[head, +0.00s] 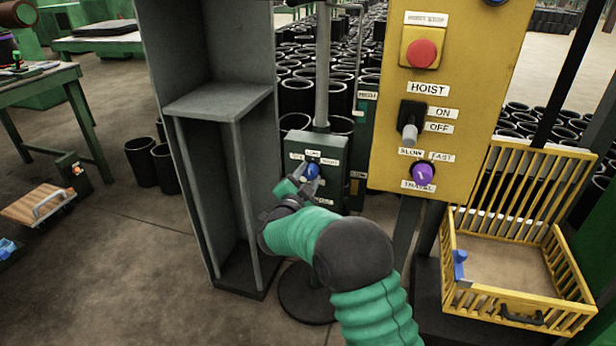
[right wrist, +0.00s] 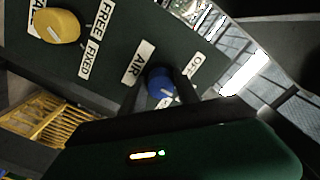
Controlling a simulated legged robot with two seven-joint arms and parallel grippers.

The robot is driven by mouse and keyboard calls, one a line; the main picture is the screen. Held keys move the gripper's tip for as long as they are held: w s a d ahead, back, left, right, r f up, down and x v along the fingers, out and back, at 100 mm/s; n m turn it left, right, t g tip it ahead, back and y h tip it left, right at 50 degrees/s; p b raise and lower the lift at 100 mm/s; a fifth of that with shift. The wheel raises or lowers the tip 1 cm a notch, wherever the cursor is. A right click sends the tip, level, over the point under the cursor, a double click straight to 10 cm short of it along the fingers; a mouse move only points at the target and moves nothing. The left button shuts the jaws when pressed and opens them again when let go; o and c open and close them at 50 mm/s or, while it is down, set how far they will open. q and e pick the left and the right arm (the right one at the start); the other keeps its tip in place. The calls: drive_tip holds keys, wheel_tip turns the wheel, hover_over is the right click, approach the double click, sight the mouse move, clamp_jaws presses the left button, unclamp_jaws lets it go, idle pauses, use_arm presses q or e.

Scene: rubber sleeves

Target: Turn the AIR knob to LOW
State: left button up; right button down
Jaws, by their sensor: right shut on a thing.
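The blue AIR knob (head: 312,171) is on a small dark green control box (head: 330,148) on a stand. In the right wrist view the blue knob (right wrist: 160,84) sits beside the AIR label (right wrist: 138,63), with a partly visible label on its other side. It carries a white mark; which label that points to I cannot tell. My right gripper (head: 308,182) is at the box front, its fingers on either side of the blue knob and shut on it. The fingers hide part of the knob and labels. My left gripper is in neither view.
A yellow hoist panel (head: 480,120) with a red button, black switch and purple knob stands right of the box. A grey shelf unit (head: 215,105) stands left. A yellow crate (head: 520,315) is at lower right. A yellow FREE/FIXED knob (right wrist: 54,25) shows in the wrist view.

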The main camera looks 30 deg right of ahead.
drive_tip(key=shift+f, duration=0.2)
drive_tip(key=c, duration=0.9)
unclamp_jaws()
drive_tip(key=shift+r, duration=0.1)
drive_tip(key=shift+s+a, duration=0.2)
drive_tip(key=p+v, duration=0.6)
drive_tip(key=v, duration=1)
drive_tip(key=shift+a, duration=0.2)
